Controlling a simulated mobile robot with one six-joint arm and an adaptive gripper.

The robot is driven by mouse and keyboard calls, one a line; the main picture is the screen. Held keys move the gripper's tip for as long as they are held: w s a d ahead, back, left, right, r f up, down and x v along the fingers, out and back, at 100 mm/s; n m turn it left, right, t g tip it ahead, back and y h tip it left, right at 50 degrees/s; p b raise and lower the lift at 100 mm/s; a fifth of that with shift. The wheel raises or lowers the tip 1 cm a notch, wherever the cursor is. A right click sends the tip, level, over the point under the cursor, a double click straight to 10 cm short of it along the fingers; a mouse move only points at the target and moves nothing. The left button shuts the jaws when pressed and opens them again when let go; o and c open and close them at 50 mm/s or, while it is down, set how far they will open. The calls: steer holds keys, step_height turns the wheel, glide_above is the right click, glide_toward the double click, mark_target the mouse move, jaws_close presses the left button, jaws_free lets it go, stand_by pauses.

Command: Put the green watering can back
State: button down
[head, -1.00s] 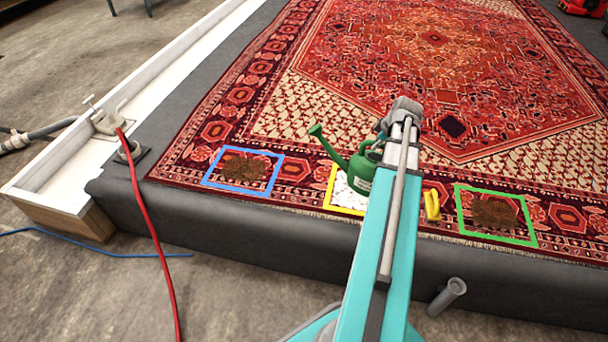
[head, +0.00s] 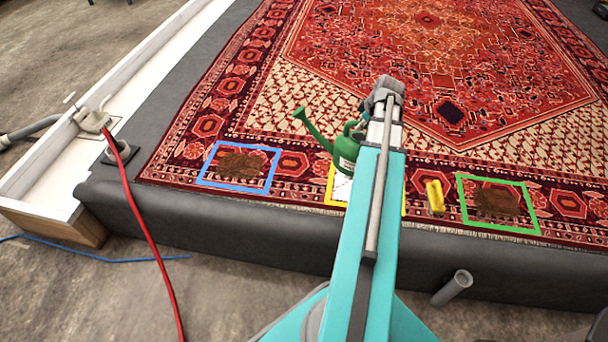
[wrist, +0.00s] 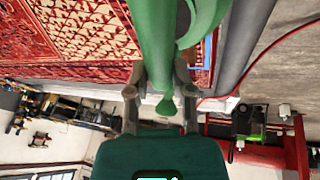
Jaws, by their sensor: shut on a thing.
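The green watering can (head: 345,152) is at the end of my arm in the head view, its long spout pointing up and left. It appears over the far left part of the yellow-framed white patch (head: 340,188); whether it touches the rug is not clear. My gripper (wrist: 160,73) is shut on the can, with a finger on each side of a green part in the wrist view (wrist: 155,30). My arm hides the can's right side and much of the patch.
On the patterned rug (head: 440,60), a blue frame (head: 207,165) and a green frame (head: 463,200) surround brown stains. A yellow object (head: 434,196) lies between the patch and green frame. A red hose (head: 135,205) runs at left; a grey pipe stub (head: 452,288) sticks out in front.

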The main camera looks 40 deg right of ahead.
steer(key=shift+s, duration=0.15)
steer(key=shift+w+a+f+b, duration=0.3)
steer(key=shift+w+a, duration=0.05)
steer(key=shift+w, duration=0.1)
steer(key=w+a+f+n+b, duration=0.1)
steer(key=w+a+f+b, duration=0.3)
steer(key=w+a, duration=0.2)
steer(key=w+a+f+n+y+b, duration=0.1)
steer(key=w+a+f+b, duration=0.3)
steer(key=w+a, duration=0.3)
steer(key=shift+w+a+f+n, duration=0.2)
steer(key=shift+a+n, duration=0.1)
steer(key=shift+a, duration=1.7)
